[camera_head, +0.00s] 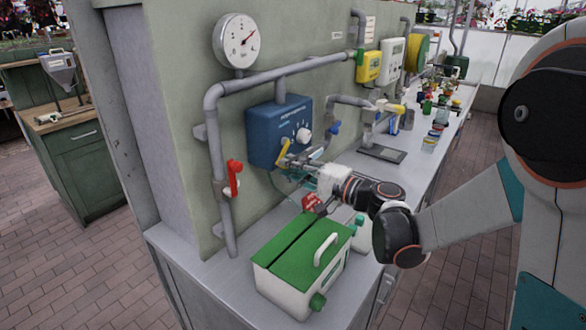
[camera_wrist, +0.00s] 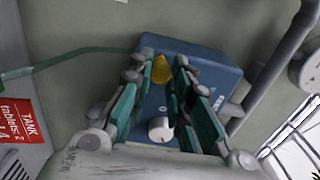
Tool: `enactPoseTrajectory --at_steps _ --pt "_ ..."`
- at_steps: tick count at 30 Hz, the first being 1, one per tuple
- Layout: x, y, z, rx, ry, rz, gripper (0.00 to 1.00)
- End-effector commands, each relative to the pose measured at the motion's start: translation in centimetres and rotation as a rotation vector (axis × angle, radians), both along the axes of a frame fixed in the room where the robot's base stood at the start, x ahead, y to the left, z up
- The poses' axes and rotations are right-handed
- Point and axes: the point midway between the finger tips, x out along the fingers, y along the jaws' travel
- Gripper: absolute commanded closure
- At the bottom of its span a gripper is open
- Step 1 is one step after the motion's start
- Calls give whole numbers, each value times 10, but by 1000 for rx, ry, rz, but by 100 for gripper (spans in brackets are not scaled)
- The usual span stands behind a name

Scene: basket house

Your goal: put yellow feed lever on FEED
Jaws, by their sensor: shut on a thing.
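The blue box (camera_head: 277,131) is on the wall, with white knobs on its front; its lettering is too small to read for a FEED mark. The yellow feed lever (camera_head: 284,149) is at the lower left of the box and stands near upright, slightly tilted. My gripper (camera_head: 287,161) is at the lever. In the wrist view, the lever's yellow end (camera_wrist: 161,70) lies between my two teal-padded fingertips (camera_wrist: 163,72), and they are shut on it. The blue box (camera_wrist: 204,71) is behind it, with a white knob (camera_wrist: 160,129) nearer the palm. The lever's lower part is partly hidden by the fingers.
A red lever (camera_head: 234,177) sits on the grey pipe at the left. A white tank with a green lid (camera_head: 292,240) stands on the bench below my arm. A red tag (camera_head: 314,202) is close under my wrist. A thin green hose (camera_wrist: 80,58) runs near my fingers.

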Motion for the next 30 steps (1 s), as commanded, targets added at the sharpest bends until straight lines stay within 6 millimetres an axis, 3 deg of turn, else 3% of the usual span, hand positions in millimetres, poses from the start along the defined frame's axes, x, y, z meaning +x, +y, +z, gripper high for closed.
enactPoseTrajectory --at_steps 1,3,16,30 --pt "0 0 -2 -4 0 0 75" --pt "0 0 -2 -4 0 0 60" --pt "-3 -6 -1 -1 1 -2 60" --pt "-56 -73 -1 -2 1 -4 60"
